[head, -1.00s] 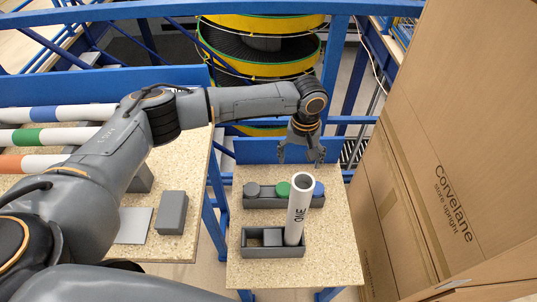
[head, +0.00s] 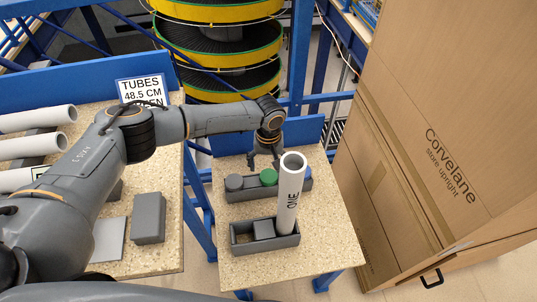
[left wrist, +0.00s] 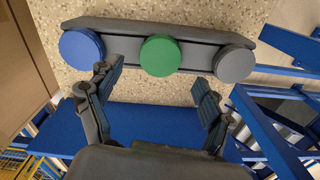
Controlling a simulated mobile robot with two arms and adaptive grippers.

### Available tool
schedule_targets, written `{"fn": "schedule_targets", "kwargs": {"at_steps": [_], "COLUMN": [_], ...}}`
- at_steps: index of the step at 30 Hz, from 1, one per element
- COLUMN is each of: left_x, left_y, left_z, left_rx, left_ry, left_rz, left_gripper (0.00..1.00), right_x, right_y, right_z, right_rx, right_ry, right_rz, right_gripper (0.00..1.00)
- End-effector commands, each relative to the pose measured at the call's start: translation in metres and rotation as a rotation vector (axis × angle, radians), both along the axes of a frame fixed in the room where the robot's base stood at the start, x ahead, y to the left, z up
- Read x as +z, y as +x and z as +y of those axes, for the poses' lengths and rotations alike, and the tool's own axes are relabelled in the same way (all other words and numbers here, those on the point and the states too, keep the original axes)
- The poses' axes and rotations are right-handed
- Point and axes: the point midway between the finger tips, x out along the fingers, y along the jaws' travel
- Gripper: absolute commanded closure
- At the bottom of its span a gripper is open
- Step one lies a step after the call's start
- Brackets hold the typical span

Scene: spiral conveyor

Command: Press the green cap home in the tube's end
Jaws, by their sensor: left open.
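The green cap (head: 268,177) sits in the middle of a dark grey rack (head: 240,194), between a grey cap (head: 234,182) and a blue cap mostly hidden behind the tube. The white tube (head: 289,205) with dark lettering stands nearly upright in a grey holder (head: 263,246), its open end up. My left gripper (head: 264,160) is open and empty, just behind the green cap. In the left wrist view the green cap (left wrist: 159,55) lies beyond and between the open fingers (left wrist: 156,76), apart from both. The blue cap (left wrist: 81,50) shows at left there. My right gripper is out of view.
Tall cardboard boxes (head: 430,170) stand close on the right. A left table holds white tubes (head: 38,118) and a grey block (head: 148,217). The small table's front is bare.

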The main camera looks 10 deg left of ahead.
Motion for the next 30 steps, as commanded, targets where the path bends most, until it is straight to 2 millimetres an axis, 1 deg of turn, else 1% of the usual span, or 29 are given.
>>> {"fn": "schedule_targets", "kwargs": {"at_steps": [1,3,7,12,19,20,21,23,24,26,27,28,29,30], "left_x": [-0.01,-0.02,-0.033,-0.039,-0.039,-0.039,-0.039,-0.039,-0.039,-0.039,-0.039,-0.039,-0.039,-0.039], "left_y": [-0.001,-0.001,0.0,0.0,0.0,0.0,0.0,0.0,0.0,0.0,0.0,0.0,0.0,0.0], "left_z": [0.0,0.0,0.0,0.0,0.0,0.0,0.0,0.0,0.0,0.0,0.0,0.0,0.0,0.0], "left_rx": [0.001,0.001,0.0,0.0,0.0,0.0,0.0,0.0,0.0,0.0,0.0,0.0,0.0,0.0], "left_ry": [0.002,0.0,0.0,0.0,-0.001,0.0,0.0,0.0,0.0,0.0,0.0,0.0,0.0,0.0], "left_rz": [0.001,0.001,0.001,0.0,0.0,0.0,0.0,0.0,0.0,0.0,0.0,0.0,0.0,0.0], "left_gripper": [0.2,0.2,0.2,0.2,0.2,0.24,0.32,0.44,0.53,0.65,0.73,0.77,0.77,0.53], "right_x": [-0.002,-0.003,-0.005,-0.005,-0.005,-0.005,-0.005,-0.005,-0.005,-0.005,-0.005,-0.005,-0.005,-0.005], "right_y": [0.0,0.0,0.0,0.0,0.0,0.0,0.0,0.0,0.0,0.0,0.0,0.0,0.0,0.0], "right_z": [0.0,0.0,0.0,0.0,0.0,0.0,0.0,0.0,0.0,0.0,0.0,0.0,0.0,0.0], "right_rx": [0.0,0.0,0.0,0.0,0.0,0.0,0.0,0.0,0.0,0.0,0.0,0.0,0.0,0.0], "right_ry": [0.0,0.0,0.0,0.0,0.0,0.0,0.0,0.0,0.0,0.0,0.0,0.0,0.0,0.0], "right_rz": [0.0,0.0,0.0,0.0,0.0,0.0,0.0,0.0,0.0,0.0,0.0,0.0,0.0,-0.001], "right_gripper": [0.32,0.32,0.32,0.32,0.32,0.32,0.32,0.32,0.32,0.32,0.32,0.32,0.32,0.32]}}
